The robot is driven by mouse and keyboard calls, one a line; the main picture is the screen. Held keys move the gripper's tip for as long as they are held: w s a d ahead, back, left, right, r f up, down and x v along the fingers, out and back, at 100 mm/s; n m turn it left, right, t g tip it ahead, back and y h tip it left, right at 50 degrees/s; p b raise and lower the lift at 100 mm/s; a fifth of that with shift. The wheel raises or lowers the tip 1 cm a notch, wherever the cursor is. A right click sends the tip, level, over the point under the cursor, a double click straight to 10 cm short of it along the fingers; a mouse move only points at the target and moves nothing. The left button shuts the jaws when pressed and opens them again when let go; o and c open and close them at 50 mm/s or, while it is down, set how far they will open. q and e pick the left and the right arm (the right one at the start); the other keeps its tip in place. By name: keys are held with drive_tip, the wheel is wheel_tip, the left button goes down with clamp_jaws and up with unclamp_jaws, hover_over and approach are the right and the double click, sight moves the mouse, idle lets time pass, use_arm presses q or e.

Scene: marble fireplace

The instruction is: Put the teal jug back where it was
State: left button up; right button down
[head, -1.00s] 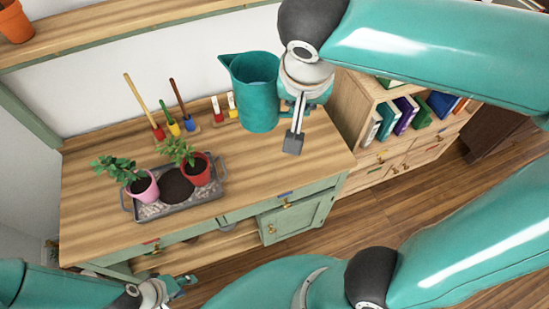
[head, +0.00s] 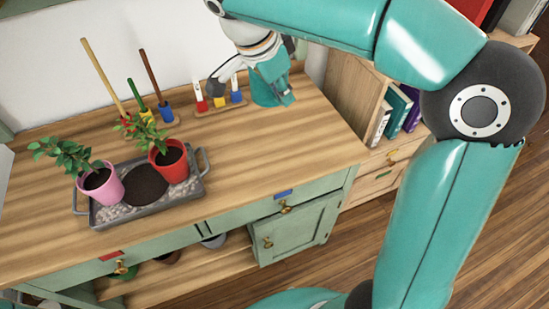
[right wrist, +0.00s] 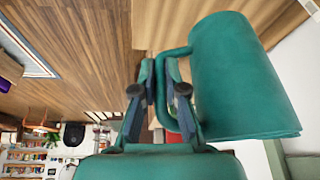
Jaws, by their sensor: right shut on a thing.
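The teal jug (right wrist: 238,80) is in my right gripper (right wrist: 160,95), its handle between the two fingers in the right wrist view. In the head view the jug (head: 260,96) is mostly hidden behind my right gripper (head: 282,90), at the back right of the wooden cabinet top (head: 270,150). My left gripper is not in view.
A grey tray (head: 207,165) with a pink pot (head: 102,190) and a red pot (head: 170,165) sits at the left. Several long-handled tools (head: 148,80) stand behind it. A bookcase (head: 345,100) adjoins on the right. The front right of the top is clear.

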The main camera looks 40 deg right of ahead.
drive_tip(key=shift+f+b, duration=1)
drive_tip(key=shift+f, duration=8.45)
drive_tip(key=c, duration=1.7)
unclamp_jaws()
drive_tip(key=shift+f, duration=0.15)
drive_tip(key=o, duration=0.5)
drive_tip(key=p+v, duration=0.1)
drive_tip(key=v, duration=1.1)
